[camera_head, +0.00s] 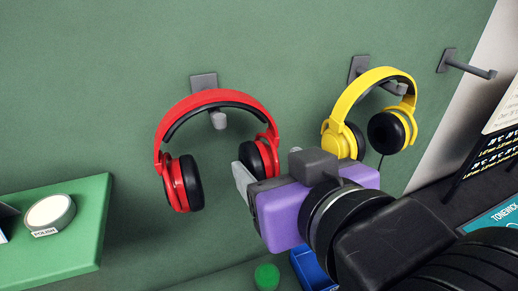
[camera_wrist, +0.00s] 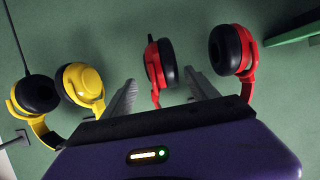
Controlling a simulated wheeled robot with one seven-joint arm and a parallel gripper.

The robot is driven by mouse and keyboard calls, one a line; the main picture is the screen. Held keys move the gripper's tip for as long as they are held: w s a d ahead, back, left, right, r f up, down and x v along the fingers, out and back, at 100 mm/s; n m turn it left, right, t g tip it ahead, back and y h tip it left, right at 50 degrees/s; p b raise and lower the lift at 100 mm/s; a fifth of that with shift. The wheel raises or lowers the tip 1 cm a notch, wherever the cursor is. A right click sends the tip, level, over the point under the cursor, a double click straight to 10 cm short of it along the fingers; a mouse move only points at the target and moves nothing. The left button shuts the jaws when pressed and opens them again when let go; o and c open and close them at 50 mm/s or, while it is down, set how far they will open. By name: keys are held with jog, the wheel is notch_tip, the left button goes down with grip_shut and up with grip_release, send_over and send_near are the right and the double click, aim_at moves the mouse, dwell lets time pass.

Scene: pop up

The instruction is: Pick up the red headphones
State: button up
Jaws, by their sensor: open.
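The red headphones (camera_head: 215,96) hang by their band from a grey hook on the green wall, with both black-padded ear cups pointing down. In the wrist view the red headphones (camera_wrist: 153,72) show with one ear cup in line with the gap between my fingers and the other off to the right. My gripper (camera_head: 246,174) is at the right ear cup in the head view. In the wrist view my gripper (camera_wrist: 160,80) is open, with one grey finger on each side of that cup's lower part. I cannot tell whether a finger touches it.
Yellow headphones (camera_head: 357,92) hang on another hook just right, close to my wrist. An empty hook (camera_head: 470,68) is farther right. A green shelf (camera_head: 75,255) with a round tin (camera_head: 50,214) is at lower left. A blue bin (camera_head: 312,268) is below my gripper.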

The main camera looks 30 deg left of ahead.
jog(key=x, duration=0.7)
jog(key=shift+a+p, duration=0.3)
jog(key=shift+c, duration=0.5)
grip_shut()
